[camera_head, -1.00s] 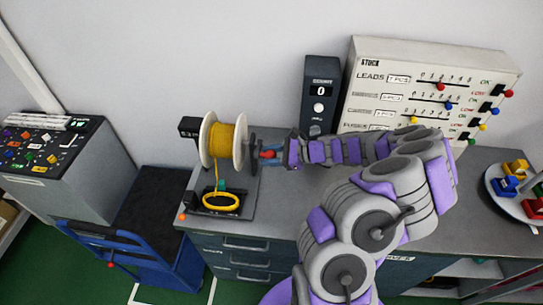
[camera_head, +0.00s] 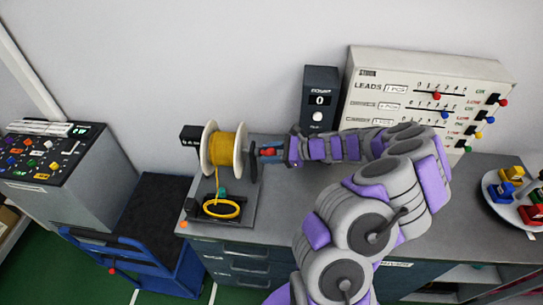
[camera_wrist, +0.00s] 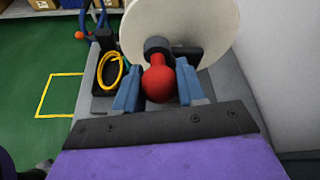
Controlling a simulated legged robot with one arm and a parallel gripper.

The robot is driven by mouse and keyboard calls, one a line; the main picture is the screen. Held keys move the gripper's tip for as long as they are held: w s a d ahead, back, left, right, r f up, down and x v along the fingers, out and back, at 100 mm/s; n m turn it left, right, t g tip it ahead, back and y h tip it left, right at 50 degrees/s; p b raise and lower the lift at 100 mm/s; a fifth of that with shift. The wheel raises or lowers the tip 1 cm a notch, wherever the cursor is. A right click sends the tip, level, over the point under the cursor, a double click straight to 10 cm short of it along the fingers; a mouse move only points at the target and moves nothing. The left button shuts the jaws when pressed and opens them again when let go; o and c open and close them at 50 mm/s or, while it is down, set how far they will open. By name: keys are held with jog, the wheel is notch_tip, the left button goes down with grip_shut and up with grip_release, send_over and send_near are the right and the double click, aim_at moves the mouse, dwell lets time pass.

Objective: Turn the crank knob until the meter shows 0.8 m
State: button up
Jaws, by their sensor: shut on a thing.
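The red crank knob (camera_wrist: 158,84) sits between the two blue fingers of my gripper (camera_wrist: 160,90) in the wrist view, and the gripper is shut on it. In the head view the knob (camera_head: 268,152) shows at the end of my arm, right of the spool. The spool (camera_head: 211,150) has pale flanges and yellow cable (camera_head: 228,146) wound on it. A loop of yellow cable (camera_head: 222,209) lies on the black base below. The small dark meter (camera_head: 190,138) stands left of the spool; its reading is too small to make out.
A dark counter unit (camera_head: 319,99) showing 0 and a pale stock board (camera_head: 430,70) with sliders stand at the back. A round tray (camera_head: 497,207) with coloured blocks is at the right. A blue cart (camera_head: 150,235) stands left of the bench (camera_head: 300,205).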

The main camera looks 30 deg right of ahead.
jog(key=shift+w+d+r, duration=0.15)
jog(key=shift+w+r, duration=0.2)
jog(key=shift+w, duration=0.1)
jog(key=shift+w+d+r, duration=0.2)
jog(key=shift+w+d, duration=0.2)
jog(key=shift+w, duration=0.1)
jog(key=shift+w+d+r, duration=0.2)
jog(key=shift+w+d, duration=0.15)
jog(key=shift+w, duration=0.15)
jog(key=shift+w+d+f, duration=0.15)
jog(key=shift+w+d, duration=0.65)
jog(key=shift+w, duration=0.3)
